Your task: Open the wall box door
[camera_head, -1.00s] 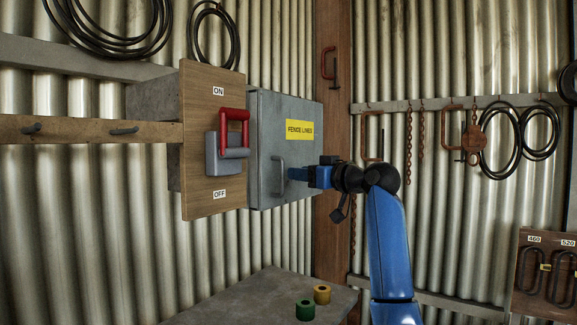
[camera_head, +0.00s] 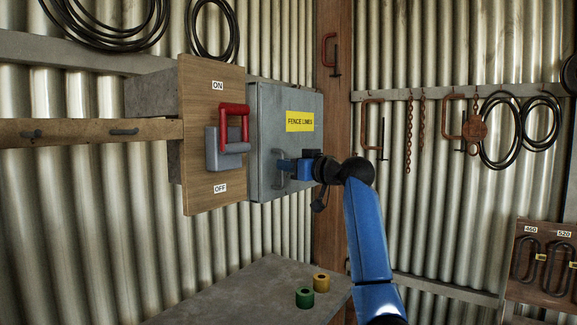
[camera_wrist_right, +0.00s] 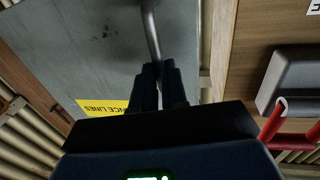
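The wall box is a grey metal cabinet whose door (camera_head: 288,98) carries a yellow FENCE LINES label (camera_head: 300,122). The door looks closed against the box. Its grey bar handle (camera_wrist_right: 152,32) sits at the lower left of the door in the head view. My right gripper (camera_head: 284,165) is at the handle, its fingertips on either side of the bar. In the right wrist view the fingers (camera_wrist_right: 162,75) are close together with the bar running between them, so the gripper looks shut on it. The fingers hide part of the handle. My left gripper is not in view.
A wooden board with a red-handled ON/OFF switch (camera_head: 233,120) stands close left of the box. A grey table (camera_head: 245,290) below holds a green roll (camera_head: 305,297) and a yellow roll (camera_head: 321,282). A wooden post (camera_head: 331,225) rises right of the box.

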